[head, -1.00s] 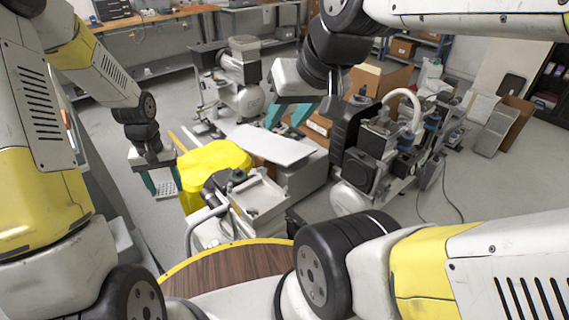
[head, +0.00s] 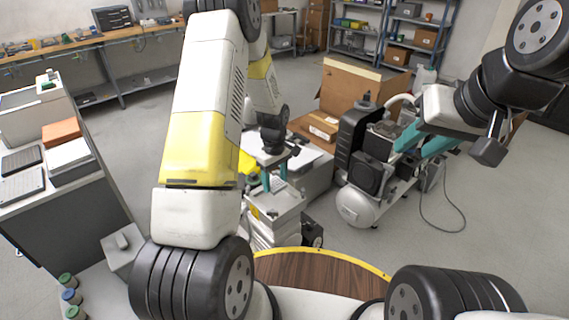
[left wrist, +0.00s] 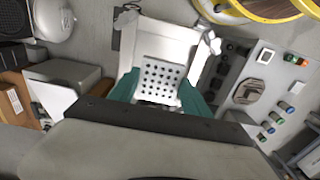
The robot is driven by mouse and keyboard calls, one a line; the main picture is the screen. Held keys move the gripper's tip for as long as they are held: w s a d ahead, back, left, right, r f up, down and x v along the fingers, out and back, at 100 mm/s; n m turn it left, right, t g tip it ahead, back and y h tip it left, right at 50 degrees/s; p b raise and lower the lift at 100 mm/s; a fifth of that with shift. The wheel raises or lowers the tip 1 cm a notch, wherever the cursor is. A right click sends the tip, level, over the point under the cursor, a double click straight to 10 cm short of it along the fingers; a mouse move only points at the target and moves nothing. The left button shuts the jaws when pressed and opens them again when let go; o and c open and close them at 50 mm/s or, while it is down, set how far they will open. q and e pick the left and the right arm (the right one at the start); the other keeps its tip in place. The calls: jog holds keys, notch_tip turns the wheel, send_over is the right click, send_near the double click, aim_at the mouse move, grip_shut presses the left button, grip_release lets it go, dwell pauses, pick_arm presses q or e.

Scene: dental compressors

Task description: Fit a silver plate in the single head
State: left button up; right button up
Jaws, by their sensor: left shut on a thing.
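My left gripper (head: 274,178) is shut on a silver plate (left wrist: 163,78) with rows of round holes. In the left wrist view, the plate sits between the teal fingers, above a pale metal unit (left wrist: 158,35) that may be the single head. In the head view, the left gripper is over this unit's light square top (head: 278,212), near the front wooden surface. I cannot tell whether plate and unit touch. My right gripper (head: 424,146) is open and looks empty, in front of the black compressor at the right.
A compressor with a black housing and white tank (head: 362,205) stands right of centre. A cardboard box (head: 350,88) is behind it. A grey cabinet (head: 75,205) stands at the left. The round wooden surface (head: 315,272) in front is bare.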

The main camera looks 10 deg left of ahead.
aim_at(276, 200)
pick_arm(q)
jog(key=shift+f, duration=2.85)
jog(key=shift+f, duration=0.25)
jog(key=o, duration=2)
jog(key=shift+s, duration=0.1)
jog(key=shift+c, duration=0.2)
jog(key=shift+o, duration=0.3)
jog(key=shift+r, duration=3.5)
